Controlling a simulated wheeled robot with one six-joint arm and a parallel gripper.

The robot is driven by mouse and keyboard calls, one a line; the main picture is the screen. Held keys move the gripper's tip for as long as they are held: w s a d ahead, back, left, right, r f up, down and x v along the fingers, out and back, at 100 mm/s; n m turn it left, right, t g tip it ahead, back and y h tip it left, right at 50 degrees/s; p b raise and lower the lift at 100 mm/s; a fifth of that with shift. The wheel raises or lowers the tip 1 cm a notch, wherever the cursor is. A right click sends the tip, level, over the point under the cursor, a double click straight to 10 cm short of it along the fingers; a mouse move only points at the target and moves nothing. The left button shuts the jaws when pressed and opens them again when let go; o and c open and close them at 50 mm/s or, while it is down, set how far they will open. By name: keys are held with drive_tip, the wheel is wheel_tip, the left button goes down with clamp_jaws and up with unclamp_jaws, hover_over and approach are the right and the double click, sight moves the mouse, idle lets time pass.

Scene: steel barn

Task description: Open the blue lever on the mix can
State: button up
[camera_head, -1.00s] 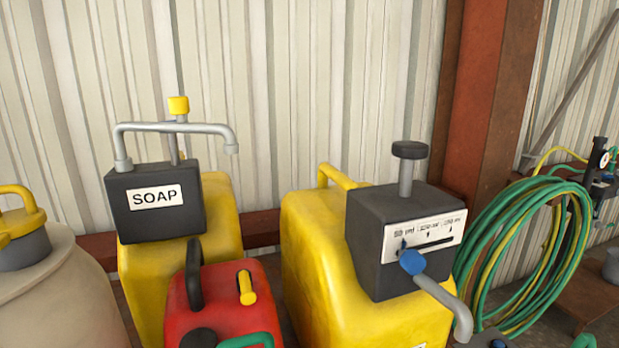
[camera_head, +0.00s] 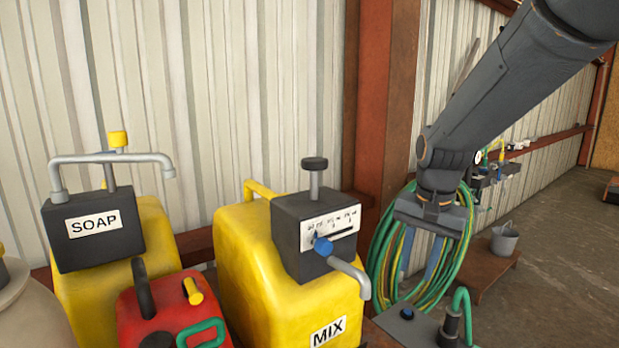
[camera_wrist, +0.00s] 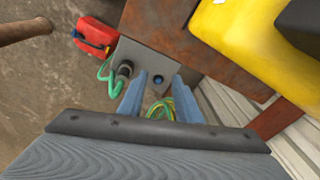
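The mix can (camera_head: 258,285) is yellow, with a MIX label low on its front. A black dispenser box (camera_head: 290,255) sits on it, with a marked white scale, a grey spout and a black plunger. The blue lever (camera_head: 323,246) shows as a small blue knob at the left end of the scale's slot. My gripper (camera_head: 419,270) hangs to the right of the can, apart from it, pointing down. In the wrist view my gripper (camera_wrist: 159,78) is open and empty. There the yellow can (camera_wrist: 245,40) is at upper right; its blue lever is not visible.
A grey box (camera_head: 407,328) with a blue button and green hose is below my gripper. Coiled hoses (camera_head: 384,255) hang behind it. A soap can (camera_head: 150,232) and red can (camera_head: 165,310) stand left of the mix can. A bucket (camera_head: 504,240) is at right.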

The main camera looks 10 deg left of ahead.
drive_tip(key=w+a+r+m+p, duration=0.2)
drive_tip(key=w+a+r+m, duration=0.15)
drive_tip(key=a+r, duration=0.75)
drive_tip(key=w+a+r+m+p, duration=0.15)
drive_tip(key=w+a+r, duration=0.25)
drive_tip(key=a+r, duration=0.65)
drive_tip(key=shift+m+y, duration=0.3)
drive_tip(key=shift+y, duration=0.1)
drive_tip(key=shift+w+a+f+p, duration=0.15)
drive_tip(key=shift+a+f+p, duration=0.25)
drive_tip(key=shift+f, duration=1.05)
drive_tip(key=shift+w+a+f+p, duration=0.2)
drive_tip(key=shift+a+f+p, duration=0.25)
drive_tip(key=shift+f, duration=1)
drive_tip(key=shift+w+a+f+p, duration=0.2)
drive_tip(key=shift+a+f, duration=0.3)
drive_tip(key=shift+f, duration=0.95)
